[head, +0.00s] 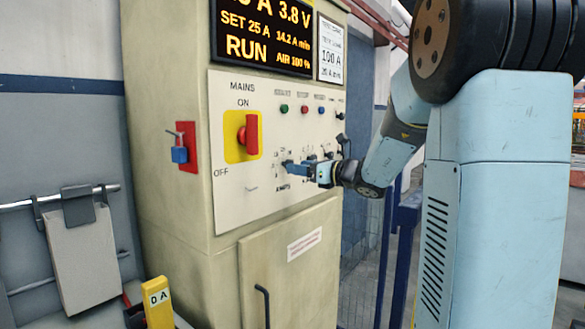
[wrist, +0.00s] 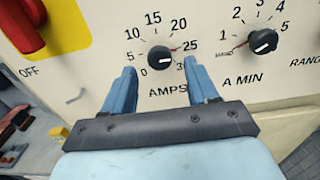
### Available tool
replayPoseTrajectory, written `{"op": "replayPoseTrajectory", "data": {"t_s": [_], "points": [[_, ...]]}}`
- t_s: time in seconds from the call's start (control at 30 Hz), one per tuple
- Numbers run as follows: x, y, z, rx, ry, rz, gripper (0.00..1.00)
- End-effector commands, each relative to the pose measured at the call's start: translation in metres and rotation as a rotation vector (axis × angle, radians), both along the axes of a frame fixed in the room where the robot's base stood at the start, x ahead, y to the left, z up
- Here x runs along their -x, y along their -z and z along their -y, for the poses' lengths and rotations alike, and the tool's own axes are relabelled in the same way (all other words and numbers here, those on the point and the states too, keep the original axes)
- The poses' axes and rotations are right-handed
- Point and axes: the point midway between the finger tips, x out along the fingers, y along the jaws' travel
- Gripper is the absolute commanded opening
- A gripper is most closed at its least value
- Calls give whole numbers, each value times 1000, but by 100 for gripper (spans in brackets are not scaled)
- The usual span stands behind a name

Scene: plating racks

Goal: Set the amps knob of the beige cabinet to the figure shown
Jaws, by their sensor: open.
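The beige cabinet (head: 170,150) fills the middle of the head view. Its display (head: 265,35) reads SET 25 A, 14.2 A min and RUN. A white card (head: 330,50) beside it shows 100 A, with smaller blurred text. In the wrist view the black amps knob (wrist: 158,57) has a scale from 0 to about 30. Its red-tipped pointer is towards 25. My gripper (wrist: 159,70) is open, with one blue finger on each side of the knob; contact cannot be told. In the head view my gripper (head: 290,167) is at the panel and hides the knob.
The A MIN knob (wrist: 263,41) is close to the right finger. A red mains switch (head: 248,134) on yellow is up and left. A blue padlock (head: 180,154) hangs on the cabinet's left side. A yellow post (head: 158,300) marked DA stands below.

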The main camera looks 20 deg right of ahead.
Motion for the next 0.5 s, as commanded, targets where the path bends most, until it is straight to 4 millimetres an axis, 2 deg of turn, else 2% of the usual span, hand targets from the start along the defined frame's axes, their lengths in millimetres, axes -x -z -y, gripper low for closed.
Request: {"op": "replayPoseTrajectory", "data": {"t_s": [0.2,0.5], "points": [[-20,0,-15,1,-1,-1,58],[-26,0,-19,1,0,0,58]]}}
